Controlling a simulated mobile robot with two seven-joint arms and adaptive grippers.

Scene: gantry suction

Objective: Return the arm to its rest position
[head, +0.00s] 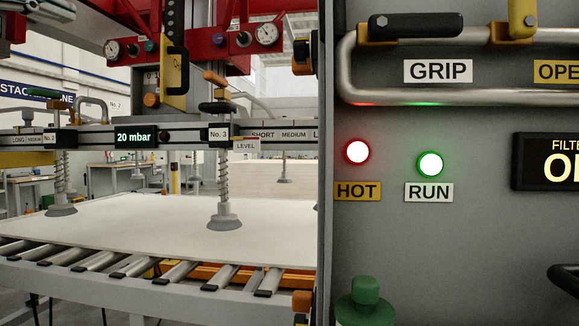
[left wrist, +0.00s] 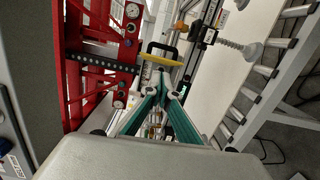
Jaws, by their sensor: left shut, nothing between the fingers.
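My left gripper (left wrist: 165,88) shows in the left wrist view as teal fingers that meet at their tips. It is shut with nothing between the fingers. Its tips appear in front of the red gantry frame (left wrist: 92,50) and near a yellow-and-black handle (left wrist: 160,50) in that picture; I see no contact. In the head view a dark part at the top left corner seems to belong to my left arm. My right gripper is in neither view.
Suction cups (head: 223,221) stand on a pale sheet (head: 130,225) over a roller conveyor (head: 170,272). The gantry beam (head: 190,138) reads 20 mbar. A grey control panel (head: 480,240) with a pipe rail (head: 345,75) and lit HOT and RUN lamps fills the right.

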